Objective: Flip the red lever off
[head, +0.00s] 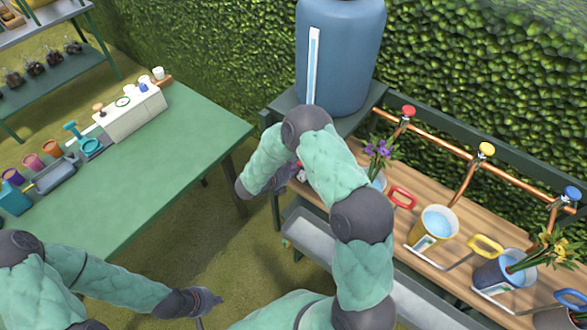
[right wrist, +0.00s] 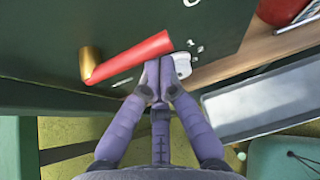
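The red lever (right wrist: 132,56) shows in the right wrist view, sticking out from a brass pivot (right wrist: 90,63) on a dark green panel. Its handle slants up to the right from the pivot. My right gripper (right wrist: 156,72) has its purple fingers drawn together, with the tips just below the handle, close to its right end. I cannot tell whether they touch it. In the head view my right arm hides most of the lever and that gripper. My left gripper (head: 205,299) is low in the head view, away from the lever; its opening is unclear.
A blue tank (head: 340,60) stands above the lever's area. A wooden bench (head: 425,185) on the right holds pots, flowers and copper taps. A grey trough (right wrist: 270,100) lies below it. A green table (head: 175,145) is at the left, with open grass between.

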